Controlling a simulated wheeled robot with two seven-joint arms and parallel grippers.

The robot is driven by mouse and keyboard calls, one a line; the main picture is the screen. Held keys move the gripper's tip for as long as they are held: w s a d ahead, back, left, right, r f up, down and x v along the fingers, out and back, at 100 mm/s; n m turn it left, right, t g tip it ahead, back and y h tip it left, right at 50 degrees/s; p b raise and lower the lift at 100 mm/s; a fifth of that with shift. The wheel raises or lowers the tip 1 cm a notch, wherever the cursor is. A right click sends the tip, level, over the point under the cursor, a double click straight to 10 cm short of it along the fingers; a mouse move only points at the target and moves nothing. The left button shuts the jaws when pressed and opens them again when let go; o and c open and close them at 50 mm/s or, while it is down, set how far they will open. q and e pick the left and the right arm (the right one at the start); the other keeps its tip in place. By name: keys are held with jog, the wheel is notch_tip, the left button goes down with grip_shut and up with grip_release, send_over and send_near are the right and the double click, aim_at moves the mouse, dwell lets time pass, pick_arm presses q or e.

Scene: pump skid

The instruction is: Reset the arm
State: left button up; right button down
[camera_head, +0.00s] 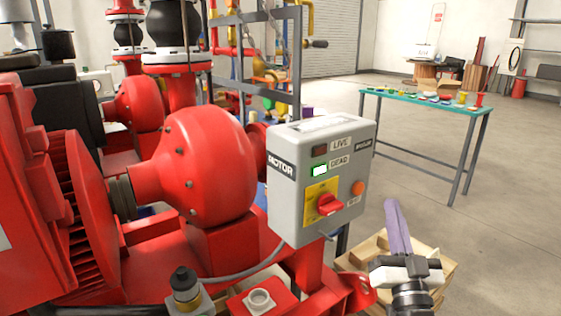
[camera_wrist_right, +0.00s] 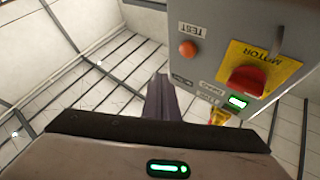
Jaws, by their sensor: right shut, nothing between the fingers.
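My right gripper (camera_head: 397,228) is at the lower right of the head view, to the right of and below the grey motor control box (camera_head: 288,217). Its purple fingers are together and point upward, with nothing between them. The fingers also show in the right wrist view (camera_wrist_right: 161,98), apart from the box. The box has a red rotary switch (camera_head: 329,205) on a yellow plate, an orange button (camera_head: 358,188) and a lit DEAD lamp (camera_head: 320,170). The LIVE lamp (camera_head: 320,150) is dark. My left gripper is not in view.
A red pump (camera_head: 207,165) and motor housing fill the left. A wooden pallet or crate (camera_head: 440,262) lies behind my right gripper. A green-topped table (camera_head: 400,96) with small coloured items stands at the back right. Open floor lies between.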

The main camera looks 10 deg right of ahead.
jog(key=s+a+f+n+g+y+p, duration=0.2)
jog(key=s+a+f+n+g+y, duration=0.15)
jog(key=a+f, duration=0.4)
jog(key=s+a+f+n+g+y+p, duration=0.2)
jog(key=s+a+f+g+y, duration=0.15)
jog(key=f, duration=0.65)
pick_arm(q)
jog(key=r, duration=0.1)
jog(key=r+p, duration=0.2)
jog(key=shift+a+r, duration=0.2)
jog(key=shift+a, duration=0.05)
pick_arm(e)
jog(key=s+a+f+n+g+y, duration=0.1)
jog(key=s+a+f+g, duration=0.2)
jog(key=s+f, duration=0.4)
jog(key=s+a+f+n+g, duration=0.1)
jog(key=s+a+f+g, duration=0.3)
jog(key=s+f, duration=0.3)
jog(key=s+a, duration=0.1)
jog(key=s, duration=0.3)
jog(key=shift+s+a+y, duration=0.15)
jog(key=shift+a+y, duration=0.2)
jog(key=shift+y, duration=0.05)
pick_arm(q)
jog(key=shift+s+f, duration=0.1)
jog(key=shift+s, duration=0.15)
